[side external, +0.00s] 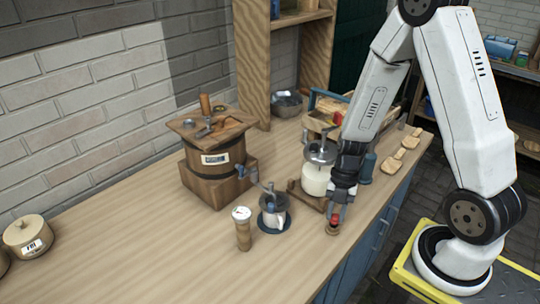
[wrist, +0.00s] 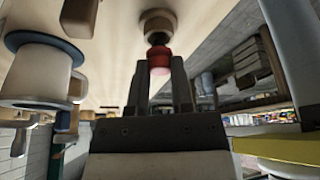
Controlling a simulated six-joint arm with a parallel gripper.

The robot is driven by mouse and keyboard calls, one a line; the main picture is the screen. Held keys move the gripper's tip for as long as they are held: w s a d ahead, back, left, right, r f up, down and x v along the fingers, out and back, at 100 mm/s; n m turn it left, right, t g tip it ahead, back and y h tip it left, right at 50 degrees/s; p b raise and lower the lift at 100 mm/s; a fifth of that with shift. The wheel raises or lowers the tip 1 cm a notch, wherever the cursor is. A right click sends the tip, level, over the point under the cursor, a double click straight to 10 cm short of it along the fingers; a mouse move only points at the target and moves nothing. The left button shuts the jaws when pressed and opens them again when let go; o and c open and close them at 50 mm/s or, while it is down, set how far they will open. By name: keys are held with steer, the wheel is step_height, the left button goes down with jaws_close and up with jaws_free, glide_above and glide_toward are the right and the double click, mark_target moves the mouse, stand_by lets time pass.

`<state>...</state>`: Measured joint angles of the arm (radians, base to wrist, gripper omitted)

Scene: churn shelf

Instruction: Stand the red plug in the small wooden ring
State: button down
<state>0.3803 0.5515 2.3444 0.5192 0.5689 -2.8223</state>
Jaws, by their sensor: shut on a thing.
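The red plug (wrist: 159,61) is between my gripper's fingers (wrist: 163,78) in the wrist view. My gripper is shut on it. The plug's dark end points at the small wooden ring (wrist: 157,20). In the side view my gripper (side external: 337,211) points down near the counter's front edge. The red plug (side external: 335,219) shows at its fingertips, right above the small wooden ring (side external: 331,230). The plug looks about upright and lined up with the ring. I cannot tell whether its dark end is inside the ring or just touching it.
A glass jar with a metal lid (side external: 316,178) stands close behind my gripper. A wooden churn (side external: 215,155) is farther back.

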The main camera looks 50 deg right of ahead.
steer(key=shift+f, duration=0.75)
stand_by(0.8)
steer(key=shift+c, duration=2.1)
jaws_free()
steer(key=c, duration=0.4)
steer(key=shift+r, duration=0.2)
steer(key=shift+v, duration=3.5)
